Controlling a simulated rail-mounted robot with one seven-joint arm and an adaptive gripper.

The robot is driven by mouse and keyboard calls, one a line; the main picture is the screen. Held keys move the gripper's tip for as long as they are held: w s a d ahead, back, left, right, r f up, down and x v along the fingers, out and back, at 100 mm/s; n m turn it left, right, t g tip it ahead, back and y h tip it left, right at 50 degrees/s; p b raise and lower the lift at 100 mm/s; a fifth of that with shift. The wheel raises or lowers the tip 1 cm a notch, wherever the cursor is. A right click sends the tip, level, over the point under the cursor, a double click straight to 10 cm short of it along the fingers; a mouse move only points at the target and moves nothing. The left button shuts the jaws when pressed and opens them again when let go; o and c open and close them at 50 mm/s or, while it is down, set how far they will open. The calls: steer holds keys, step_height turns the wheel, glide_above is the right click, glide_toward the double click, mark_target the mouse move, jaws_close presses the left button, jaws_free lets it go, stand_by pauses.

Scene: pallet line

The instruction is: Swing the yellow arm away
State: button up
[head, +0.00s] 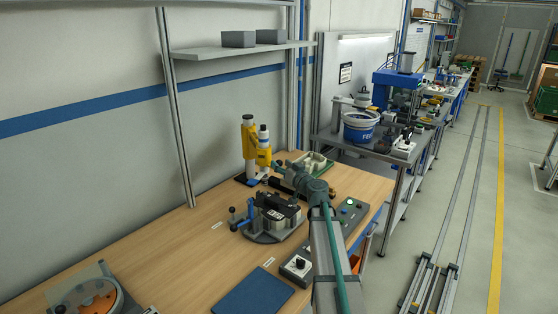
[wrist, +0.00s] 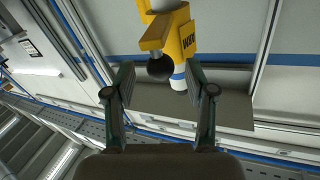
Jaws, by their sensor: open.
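The yellow arm (head: 264,157) belongs to a yellow press-like device with an upright post (head: 249,140) at the back of the wooden bench. In the wrist view the yellow arm (wrist: 155,35) shows at the top centre, with a dark round knob (wrist: 160,68) on its end. My gripper (wrist: 160,78) is open, one finger on each side of the knob in the picture. I cannot tell how far the knob reaches between the fingers. In the head view my gripper (head: 272,180) is just in front of the device, its fingers partly hidden by my wrist.
A dark clamp fixture (head: 270,218) stands on the bench in front of my gripper. A control box (head: 296,265) and a blue mat (head: 253,291) lie nearer. A pale green tray (head: 314,164) is behind my wrist. The bench (head: 180,255) is clear at left centre.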

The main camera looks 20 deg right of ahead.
steer(key=shift+w+a, duration=0.1)
steer(key=shift+w, duration=0.95)
jaws_close()
